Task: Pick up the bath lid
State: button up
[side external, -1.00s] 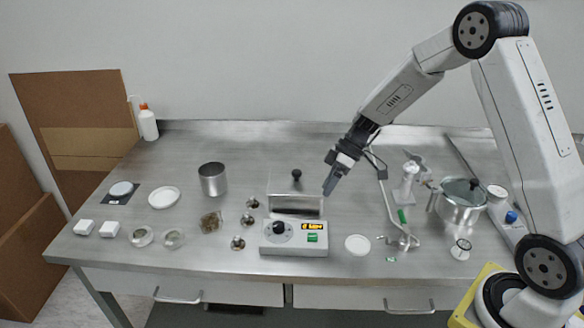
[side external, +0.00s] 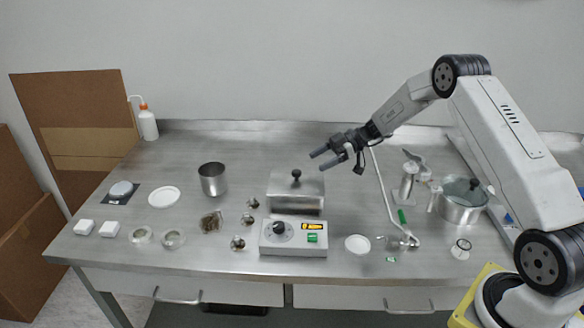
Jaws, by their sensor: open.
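The bath lid (side external: 283,186) is a grey metal cover with a black knob (side external: 296,174) on top. It sits on the water bath (side external: 293,238), a white-fronted box with a dial and a lit display, at the middle of the bench. My gripper (side external: 317,161) is open and empty.
A metal beaker (side external: 213,180) stands left of the bath, with small metal pieces (side external: 248,219) between. A white dish (side external: 357,245) lies right of the bath.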

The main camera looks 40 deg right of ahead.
aim_at(298, 171)
jog(key=shift+x, duration=1.3)
jog(key=shift+a, duration=0.1)
jog(key=shift+x, duration=2.5)
jog(key=shift+r, duration=0.1)
grip_shut()
